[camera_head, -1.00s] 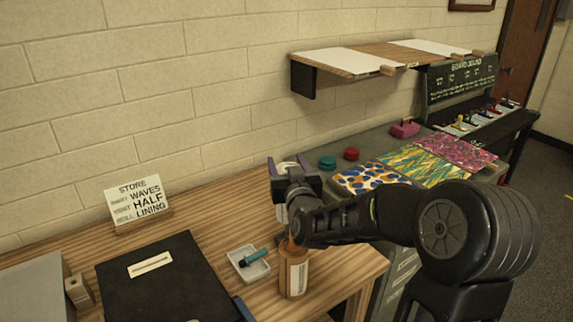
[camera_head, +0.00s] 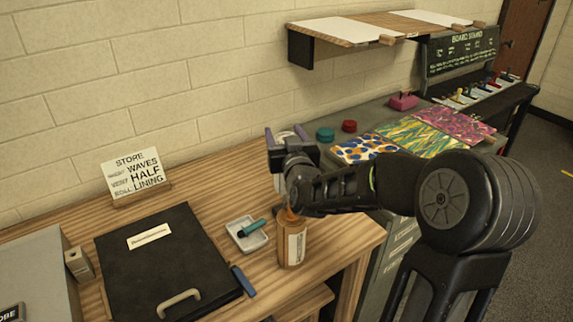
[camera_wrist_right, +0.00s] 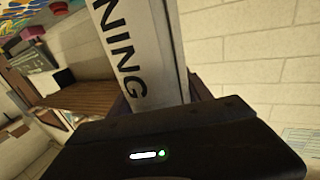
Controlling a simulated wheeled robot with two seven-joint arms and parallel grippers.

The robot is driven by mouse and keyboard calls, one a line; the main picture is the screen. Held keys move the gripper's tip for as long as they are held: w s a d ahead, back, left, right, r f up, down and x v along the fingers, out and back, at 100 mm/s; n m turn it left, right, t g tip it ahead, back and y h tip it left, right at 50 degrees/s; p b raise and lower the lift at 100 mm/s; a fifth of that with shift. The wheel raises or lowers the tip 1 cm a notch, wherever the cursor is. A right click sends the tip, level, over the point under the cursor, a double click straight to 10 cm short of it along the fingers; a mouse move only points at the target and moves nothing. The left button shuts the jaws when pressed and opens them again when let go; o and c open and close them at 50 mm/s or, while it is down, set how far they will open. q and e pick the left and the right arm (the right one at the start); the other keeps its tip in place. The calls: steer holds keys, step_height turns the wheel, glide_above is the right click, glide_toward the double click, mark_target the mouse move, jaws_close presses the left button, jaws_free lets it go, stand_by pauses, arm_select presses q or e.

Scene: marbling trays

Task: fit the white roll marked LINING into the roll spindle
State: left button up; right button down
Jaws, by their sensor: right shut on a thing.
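My right gripper (camera_head: 286,137) is above the wooden bench near its back right edge. It is shut on the white roll. In the right wrist view the white roll (camera_wrist_right: 160,25) stands out from between the fingers, with the dark letters NING readable along its side. I cannot make out the roll spindle in either view. My left gripper is not in view.
A brown bottle (camera_head: 292,246) stands just in front of my right forearm. A small white tray (camera_head: 262,241) with a teal item is beside it. A STORE sign (camera_head: 135,172) stands by the wall. A shelf (camera_head: 370,42) hangs above.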

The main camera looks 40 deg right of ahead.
arm_select(q)
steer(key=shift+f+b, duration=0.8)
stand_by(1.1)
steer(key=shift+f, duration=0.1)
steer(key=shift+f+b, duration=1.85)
steer(key=shift+b, duration=0.1)
stand_by(4.0)
